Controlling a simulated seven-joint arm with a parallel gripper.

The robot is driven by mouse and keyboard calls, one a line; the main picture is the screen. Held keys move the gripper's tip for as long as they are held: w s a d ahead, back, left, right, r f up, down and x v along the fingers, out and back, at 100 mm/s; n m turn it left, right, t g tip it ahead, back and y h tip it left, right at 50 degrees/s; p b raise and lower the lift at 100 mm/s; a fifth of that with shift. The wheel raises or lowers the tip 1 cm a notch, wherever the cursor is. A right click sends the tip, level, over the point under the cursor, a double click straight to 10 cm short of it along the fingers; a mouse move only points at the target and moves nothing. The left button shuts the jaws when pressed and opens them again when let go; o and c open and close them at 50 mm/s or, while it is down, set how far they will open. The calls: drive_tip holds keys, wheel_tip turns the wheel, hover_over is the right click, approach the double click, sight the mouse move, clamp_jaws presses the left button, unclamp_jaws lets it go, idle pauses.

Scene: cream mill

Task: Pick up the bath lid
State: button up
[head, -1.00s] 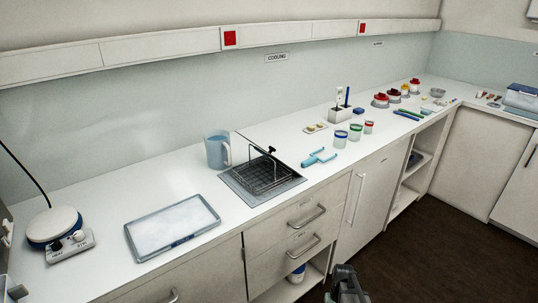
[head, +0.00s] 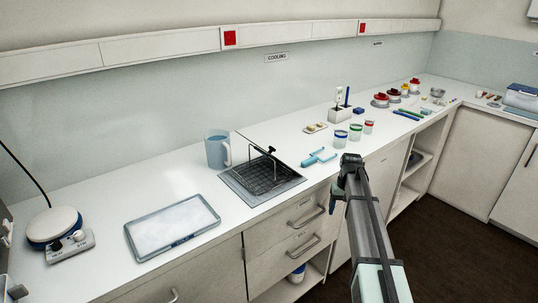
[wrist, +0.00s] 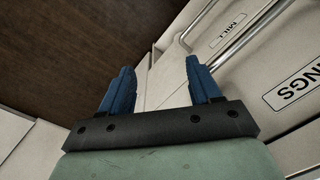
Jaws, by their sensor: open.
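A flat, pale rectangular panel with a blue-grey rim (head: 172,226) lies on the counter; it may be the bath lid, but I cannot be sure. To its right, a dark gridded bath (head: 284,190) is set into the counter, with a wire frame (head: 250,162) and black knob standing up from it. My gripper (head: 352,160) is in front of the counter, right of the bath and apart from both. In the wrist view its blue fingers (wrist: 159,66) are spread with nothing between them. That view shows drawer fronts and floor, not the panel.
A blue jug (head: 216,152) stands behind the bath. A hot plate (head: 54,224) is at the far left. Drawer handles (head: 307,216) stick out below the counter. Counter around the panel is clear.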

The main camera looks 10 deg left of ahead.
drive_tip(key=w+r+n, duration=0.1)
drive_tip(key=w+r, duration=0.4)
drive_tip(key=r, duration=0.5)
drive_tip(key=w+a+r+n+t+y, duration=0.1)
drive_tip(key=w+a+r+n+t, duration=0.15)
drive_tip(key=a+r+n, duration=2.35)
drive_tip(key=n, duration=0.1)
hover_over(271, 151)
drive_tip(key=d, duration=0.2)
drive_tip(key=shift+g, duration=0.35)
drive_tip(key=f, duration=0.9)
drive_tip(key=shift+w+a+f, duration=0.2)
drive_tip(key=shift+f, duration=0.15)
drive_tip(key=shift+w+a+f, duration=0.1)
drive_tip(key=shift+a+f, duration=0.1)
drive_tip(key=shift+f, duration=0.65)
drive_tip(key=shift+s+a+f, duration=0.1)
drive_tip(key=shift+a+f, duration=0.05)
drive_tip(key=shift+f, duration=0.7)
drive_tip(key=shift+w+a+f, duration=0.1)
drive_tip(key=shift+a+f, duration=0.1)
drive_tip(key=shift+f, duration=0.65)
drive_tip(key=shift+c, duration=0.4)
drive_tip(key=c, duration=1)
